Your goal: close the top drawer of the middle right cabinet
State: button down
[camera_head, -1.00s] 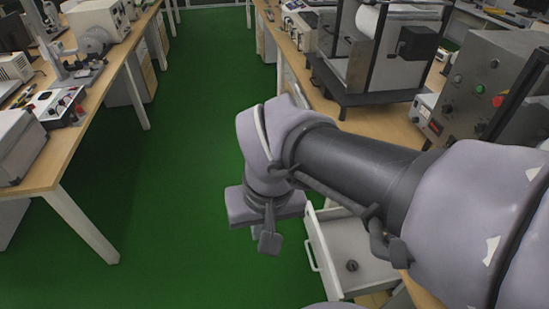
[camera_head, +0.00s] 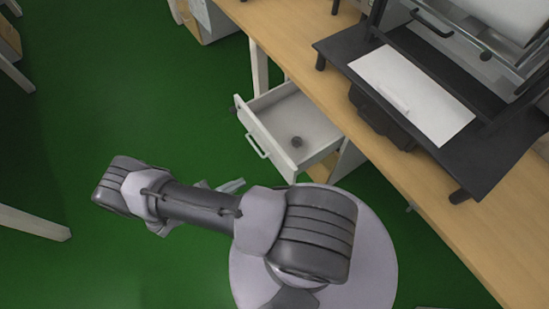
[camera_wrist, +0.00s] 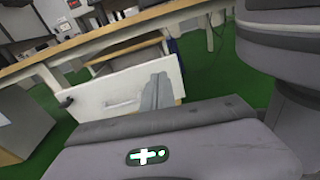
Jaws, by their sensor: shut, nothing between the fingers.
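The white top drawer (camera_head: 268,138) is pulled out from the cabinet under the wooden bench. Its pale handle (camera_head: 256,146) is on the front panel, facing left. A small dark round object (camera_head: 297,142) lies inside. In the wrist view the drawer front (camera_wrist: 100,98) stands upright ahead, with its handle (camera_wrist: 121,104) partly beside my fingers. My gripper (camera_wrist: 158,86) is shut and empty, overlapping the right part of the panel; I cannot tell whether it touches. In the head view only a bit of my gripper (camera_head: 232,185) shows behind my arm, below and left of the drawer.
The wooden bench (camera_head: 290,50) runs diagonally along the right, carrying a dark equipment stand (camera_head: 400,110). Another cabinet (camera_head: 205,20) stands farther back. A white table leg (camera_head: 35,222) is at the left. The green floor (camera_head: 130,90) left of the drawer is clear.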

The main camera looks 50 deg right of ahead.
aim_at(286, 162)
jog(key=shift+n+t+h, duration=0.3)
jog(key=shift+n+h, duration=0.2)
jog(key=shift+n, duration=0.2)
jog(key=f+x, duration=0.1)
jog(key=x, duration=0.4)
jog(key=f+b+x, duration=0.1)
jog(key=x, duration=0.4)
jog(key=s+f+b+x, duration=0.1)
jog(key=x, duration=0.4)
jog(key=shift+a, duration=0.15)
jog(key=shift+s+d+r, duration=0.1)
jog(key=shift+d, duration=0.2)
